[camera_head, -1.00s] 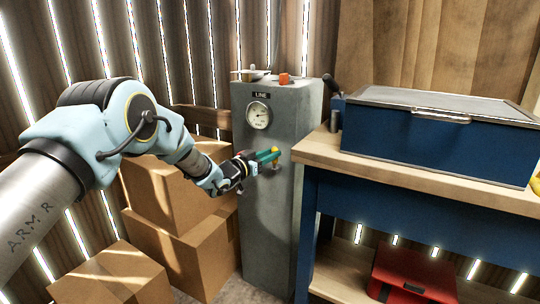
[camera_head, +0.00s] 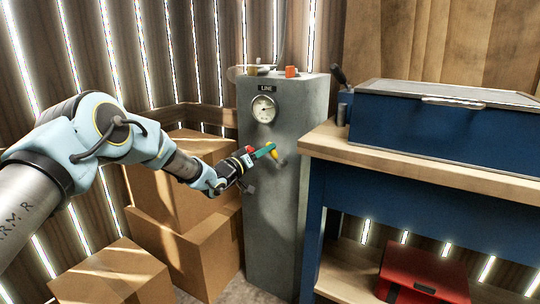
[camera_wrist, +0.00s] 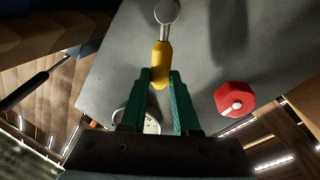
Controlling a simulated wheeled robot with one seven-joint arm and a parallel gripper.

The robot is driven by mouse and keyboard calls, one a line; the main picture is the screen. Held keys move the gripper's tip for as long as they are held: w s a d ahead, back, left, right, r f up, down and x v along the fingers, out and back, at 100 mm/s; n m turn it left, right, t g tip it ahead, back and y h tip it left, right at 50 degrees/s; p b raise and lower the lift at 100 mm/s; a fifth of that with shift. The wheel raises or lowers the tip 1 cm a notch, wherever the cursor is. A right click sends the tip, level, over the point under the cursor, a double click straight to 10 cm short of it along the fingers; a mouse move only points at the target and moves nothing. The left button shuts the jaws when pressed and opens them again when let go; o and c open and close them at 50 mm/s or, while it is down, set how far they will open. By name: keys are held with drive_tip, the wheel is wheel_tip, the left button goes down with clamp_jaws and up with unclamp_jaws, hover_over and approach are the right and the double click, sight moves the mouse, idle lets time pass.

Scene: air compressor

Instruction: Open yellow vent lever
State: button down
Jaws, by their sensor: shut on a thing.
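The yellow vent lever (camera_head: 272,153) is on the front of the grey column (camera_head: 272,210), below the gauge. Its yellow grip leans up and left from its silver pivot in the head view. In the wrist view the yellow grip (camera_wrist: 161,62) lies between the green fingertips, and its silver shaft ends in a round pivot beyond them. My gripper (camera_head: 264,151) reaches in from the left and is shut on the lever's grip; the wrist view shows my gripper (camera_wrist: 160,92) too. The fingers partly hide the grip in the head view.
A red knob (camera_wrist: 234,98) sits beside the fingers. The round gauge (camera_head: 264,109) is above the lever. Cardboard boxes (camera_head: 180,240) stand left of the column. A workbench (camera_head: 400,165) with a blue chest (camera_head: 430,135) stands close on the right.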

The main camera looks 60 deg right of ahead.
drive_tip(key=shift+w+f+n+t+h+b, duration=0.25)
drive_tip(key=shift+w+f+n+t+b, duration=0.25)
drive_tip(key=shift+f+n+b, duration=0.95)
drive_tip(key=shift+w+f+n+t+h+b, duration=0.35)
drive_tip(key=shift+n+b, duration=0.5)
drive_tip(key=shift+n, duration=1.35)
drive_tip(key=shift+w+f+n+t+h+b, duration=0.1)
drive_tip(key=shift+w+f+n+t+b, duration=0.5)
drive_tip(key=shift+n+b, duration=0.9)
drive_tip(key=shift+f+n+p, duration=0.2)
drive_tip(key=shift+n+p, duration=0.15)
drive_tip(key=shift+n, duration=0.1)
drive_tip(key=c, duration=0.7)
unclamp_jaws()
drive_tip(key=shift+o, duration=0.2)
drive_tip(key=shift+d, duration=0.1)
drive_tip(key=v, duration=1)
drive_tip(key=shift+a+p, duration=0.3)
drive_tip(key=shift+a, duration=0.1)
drive_tip(key=shift+w, duration=0.2)
